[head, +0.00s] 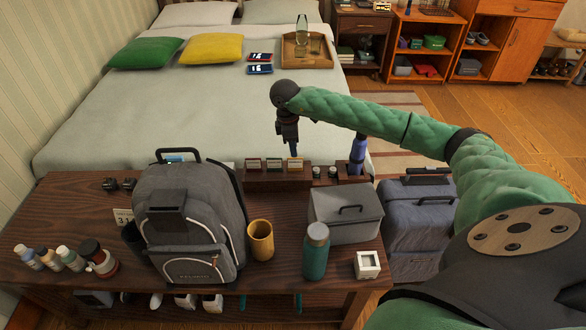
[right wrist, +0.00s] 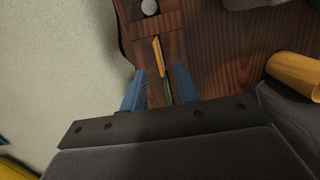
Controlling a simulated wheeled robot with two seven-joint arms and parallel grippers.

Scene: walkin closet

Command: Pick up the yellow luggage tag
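A small yellow luggage tag (head: 295,164) stands at the right end of a row of tags on a dark wooden rack (head: 262,183), at the back of the bench. In the right wrist view the yellow tag (right wrist: 158,56) is seen nearly edge-on. My right gripper (head: 294,150) points down just above this tag. Its two blue fingers (right wrist: 159,80) are apart, with the tag showing in line with the gap between them. I cannot tell any contact. My left gripper is not in view.
Other tags (head: 263,164) stand left of the yellow one. A grey backpack (head: 188,220), yellow cup (head: 260,240), grey box (head: 345,214) and green bottle (head: 316,255) stand nearby on the bench. A blue upright object (head: 358,152) is to the right. The bed (head: 190,110) lies behind.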

